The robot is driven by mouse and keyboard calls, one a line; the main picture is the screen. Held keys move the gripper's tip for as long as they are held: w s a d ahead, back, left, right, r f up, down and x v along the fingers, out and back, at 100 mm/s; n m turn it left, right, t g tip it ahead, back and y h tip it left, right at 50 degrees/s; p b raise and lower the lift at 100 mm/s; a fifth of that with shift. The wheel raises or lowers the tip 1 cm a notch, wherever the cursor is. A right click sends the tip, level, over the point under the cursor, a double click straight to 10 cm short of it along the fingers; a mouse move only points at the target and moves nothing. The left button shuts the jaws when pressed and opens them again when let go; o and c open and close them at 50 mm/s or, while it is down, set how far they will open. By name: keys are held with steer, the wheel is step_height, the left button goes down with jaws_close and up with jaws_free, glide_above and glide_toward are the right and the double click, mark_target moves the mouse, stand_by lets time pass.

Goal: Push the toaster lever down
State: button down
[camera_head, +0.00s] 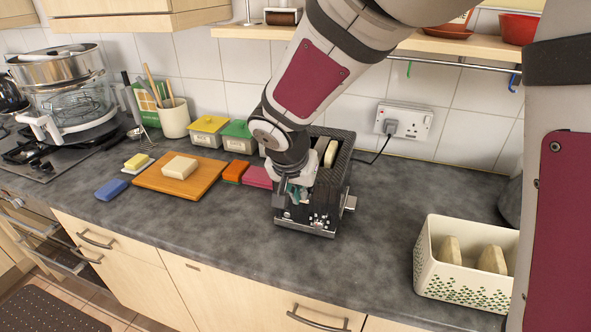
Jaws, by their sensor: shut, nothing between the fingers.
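The black toaster (338,190) stands on the counter below the wall socket, with slices of bread (330,153) showing in its top slots. My gripper (283,208) points down at the toaster's near left end, shut and with nothing seen between its fingers. It overlaps the toaster's front in this view, and I cannot tell whether it touches it. Small controls (318,222) show low on the near face. A small metal part (350,203) sticks out at the right side. I cannot make out the lever for certain; my gripper and arm hide part of the toaster.
A wooden board (205,183) with a pale block, small coloured boxes (237,171) and lidded tubs (208,131) stand left of the toaster. A patterned white bin (465,287) with bread stands at right. A cord runs to the socket (405,122). The counter between toaster and bin is clear.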

steer(key=s+f+b, duration=0.1)
steer(key=s+a+f+b, duration=0.1)
steer(key=f, duration=0.1)
steer(key=shift+s+b, duration=0.35)
stand_by(0.4)
steer(key=v, duration=1.2)
stand_by(0.3)
steer(key=s+d+r+n+y, duration=0.2)
steer(key=s+d+n, duration=0.2)
steer(key=s+d, duration=1.1)
steer(key=d, duration=0.2)
steer(key=shift+d, duration=0.25)
